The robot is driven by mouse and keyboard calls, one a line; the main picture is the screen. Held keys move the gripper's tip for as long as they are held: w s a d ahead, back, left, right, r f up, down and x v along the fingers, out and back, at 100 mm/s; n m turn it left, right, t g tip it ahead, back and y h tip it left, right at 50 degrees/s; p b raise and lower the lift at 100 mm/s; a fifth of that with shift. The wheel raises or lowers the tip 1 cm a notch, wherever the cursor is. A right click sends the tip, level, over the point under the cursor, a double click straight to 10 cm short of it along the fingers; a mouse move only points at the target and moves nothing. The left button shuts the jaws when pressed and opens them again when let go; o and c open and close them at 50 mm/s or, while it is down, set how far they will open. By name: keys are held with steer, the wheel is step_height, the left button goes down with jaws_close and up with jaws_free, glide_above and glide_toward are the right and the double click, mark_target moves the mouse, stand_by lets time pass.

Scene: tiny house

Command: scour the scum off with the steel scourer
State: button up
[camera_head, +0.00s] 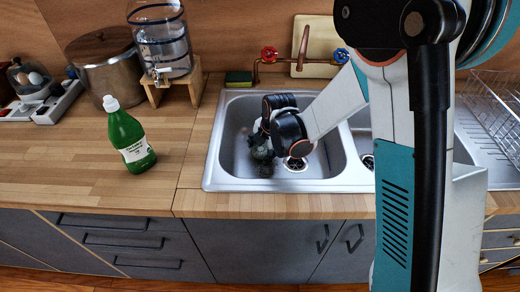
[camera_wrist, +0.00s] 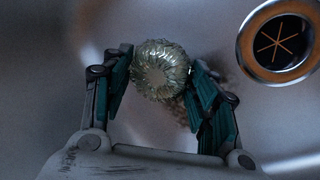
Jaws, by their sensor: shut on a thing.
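The steel scourer (camera_wrist: 158,72) is a round, shiny coil of metal in the wrist view. My gripper (camera_wrist: 162,70) is shut on it, with one teal-padded finger on each side. A patch of brownish scum (camera_wrist: 182,113) shows on the sink floor beside and partly behind the scourer and the right finger; the rest of it is hidden. In the head view my gripper (camera_head: 261,150) is low in the left basin (camera_head: 234,135), left of the drain. I cannot tell whether the scourer touches the basin floor.
The drain (camera_wrist: 278,42) lies to the right of the scourer. A green and yellow sponge (camera_head: 239,79) and a copper tap (camera_head: 303,48) stand behind the sink. A green bottle (camera_head: 128,140) stands on the counter to the left. A dish rack (camera_head: 492,110) is at the right.

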steer(key=shift+d, duration=1.05)
steer(key=shift+s+a+f, duration=0.1)
steer(key=shift+s+a, duration=0.05)
steer(key=shift+s, duration=4.65)
steer(key=shift+d, duration=1.4)
steer(key=shift+w+d, duration=0.15)
steer(key=shift+w, duration=4.6)
steer(key=shift+a, duration=1.45)
steer(key=shift+s+a, duration=0.1)
steer(key=shift+s, duration=4.6)
steer(key=shift+a, duration=1.45)
